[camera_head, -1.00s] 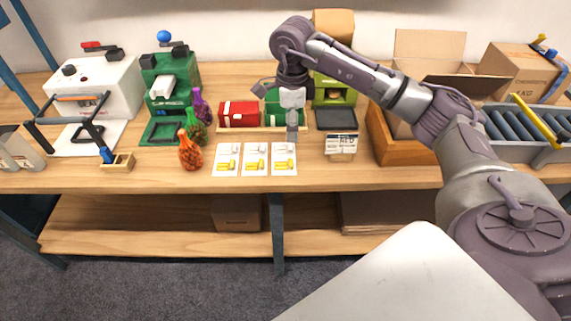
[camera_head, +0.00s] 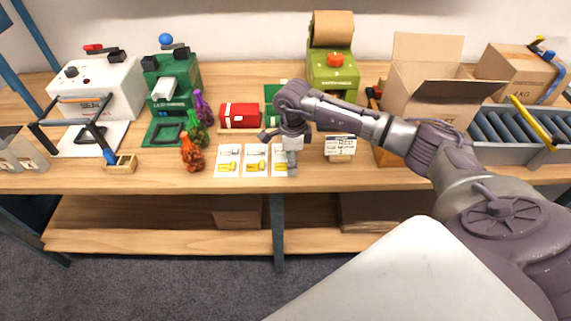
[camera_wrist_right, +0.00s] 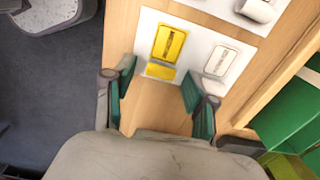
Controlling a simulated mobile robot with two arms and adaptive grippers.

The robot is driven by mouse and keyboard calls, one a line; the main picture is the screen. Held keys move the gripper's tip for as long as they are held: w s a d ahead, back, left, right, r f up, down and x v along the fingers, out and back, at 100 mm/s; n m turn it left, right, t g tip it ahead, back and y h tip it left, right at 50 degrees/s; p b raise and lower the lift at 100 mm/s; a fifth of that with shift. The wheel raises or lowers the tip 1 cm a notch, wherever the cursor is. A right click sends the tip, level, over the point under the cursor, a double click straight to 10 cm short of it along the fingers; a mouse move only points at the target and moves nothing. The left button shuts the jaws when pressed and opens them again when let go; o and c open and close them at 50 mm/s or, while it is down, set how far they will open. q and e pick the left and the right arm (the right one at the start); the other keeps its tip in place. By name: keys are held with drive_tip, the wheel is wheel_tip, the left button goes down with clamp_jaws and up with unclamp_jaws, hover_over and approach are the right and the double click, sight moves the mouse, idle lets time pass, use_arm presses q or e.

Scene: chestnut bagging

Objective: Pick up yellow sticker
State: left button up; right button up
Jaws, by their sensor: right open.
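Three white cards lie in a row near the table's front edge, each with a yellow sticker on its lower half: left (camera_head: 228,166), middle (camera_head: 256,165) and right (camera_head: 279,165). My right gripper (camera_head: 291,170) points down over the right card and partly hides it. In the right wrist view its two teal-padded fingers (camera_wrist_right: 158,84) are apart and empty. A yellow sticker (camera_wrist_right: 168,43) on a white card (camera_wrist_right: 191,53) lies just beyond the fingertips, beside a pale outlined label (camera_wrist_right: 221,62). I cannot tell the gap between fingertips and card. My left gripper is out of view.
Orange (camera_head: 192,155), green and purple net bags stand left of the cards. A red box (camera_head: 239,116) is behind them. A small printed card holder (camera_head: 340,147) stands to the right. An open cardboard box (camera_head: 425,90) is farther right. The front table strip is clear.

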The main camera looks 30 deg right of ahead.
drive_tip(key=c, duration=0.8)
drive_tip(key=shift+r, duration=0.1)
